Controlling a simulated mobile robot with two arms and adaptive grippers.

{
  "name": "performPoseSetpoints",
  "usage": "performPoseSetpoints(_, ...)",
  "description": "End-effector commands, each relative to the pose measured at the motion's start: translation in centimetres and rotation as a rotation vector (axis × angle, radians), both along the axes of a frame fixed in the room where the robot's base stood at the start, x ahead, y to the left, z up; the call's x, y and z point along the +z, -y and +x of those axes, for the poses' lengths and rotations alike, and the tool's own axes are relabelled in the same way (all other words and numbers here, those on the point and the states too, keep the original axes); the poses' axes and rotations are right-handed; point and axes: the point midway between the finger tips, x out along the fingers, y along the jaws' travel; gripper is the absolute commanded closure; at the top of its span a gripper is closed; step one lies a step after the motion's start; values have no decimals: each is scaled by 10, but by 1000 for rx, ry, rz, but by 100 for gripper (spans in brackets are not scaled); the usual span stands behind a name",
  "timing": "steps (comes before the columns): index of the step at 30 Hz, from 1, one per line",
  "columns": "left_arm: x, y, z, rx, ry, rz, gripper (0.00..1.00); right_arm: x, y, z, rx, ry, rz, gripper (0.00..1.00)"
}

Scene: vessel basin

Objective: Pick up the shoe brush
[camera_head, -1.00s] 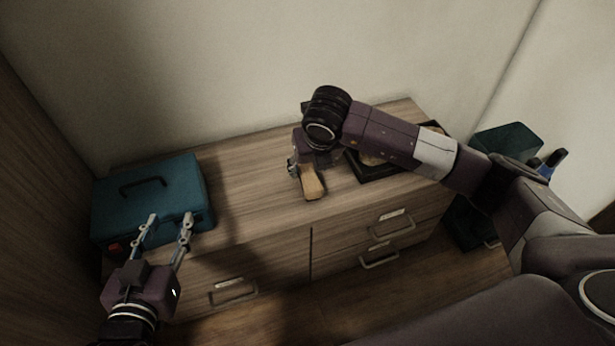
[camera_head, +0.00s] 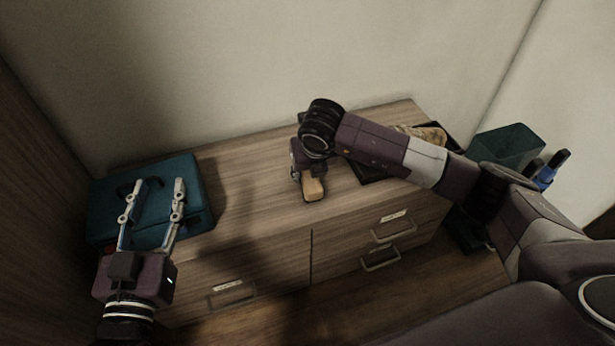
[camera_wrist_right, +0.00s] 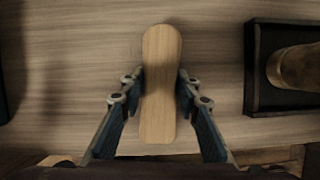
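The shoe brush (camera_head: 313,188) has a pale wooden, rounded back and lies on the dresser top near its front edge. It also shows in the right wrist view (camera_wrist_right: 160,85), between my right fingers. My right gripper (camera_wrist_right: 160,78) is over the brush, its fingertips against both long sides. In the head view, my wrist and gripper hide the brush's far end. Its bristles are not visible. My left gripper (camera_head: 160,187) is open and empty, in front of and above the teal toolbox.
The teal toolbox (camera_head: 200,190) stands on the dresser's left end. A dark tray (camera_head: 374,177) holding a brownish item (camera_head: 428,134) is right of the brush. The dresser top (camera_head: 250,195) is clear between toolbox and brush. A dark green bin (camera_head: 505,148) stands beyond the right end.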

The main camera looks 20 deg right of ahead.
Motion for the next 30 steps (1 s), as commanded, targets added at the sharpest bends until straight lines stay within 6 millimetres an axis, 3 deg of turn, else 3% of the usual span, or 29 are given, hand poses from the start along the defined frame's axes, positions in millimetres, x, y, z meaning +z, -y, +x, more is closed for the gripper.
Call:
performPoseSetpoints(5, 0, 0, 0, 0, 0, 0, 60, 0, 0, 0, 0, 0, 1, 96)
performPoseSetpoints(18, -4, 0, 0, 1, -24, 6, 60, 8, 0, 1, 0, 3, 1, 96)
performPoseSetpoints(23, -29, -5, -3, 9, -132, 33, 60, 25, 0, 1, 1, 3, 2, 96)
performPoseSetpoints(30, -84, -18, -22, 26, -395, 98, 60, 76, 0, 2, 1, 7, 2, 96)
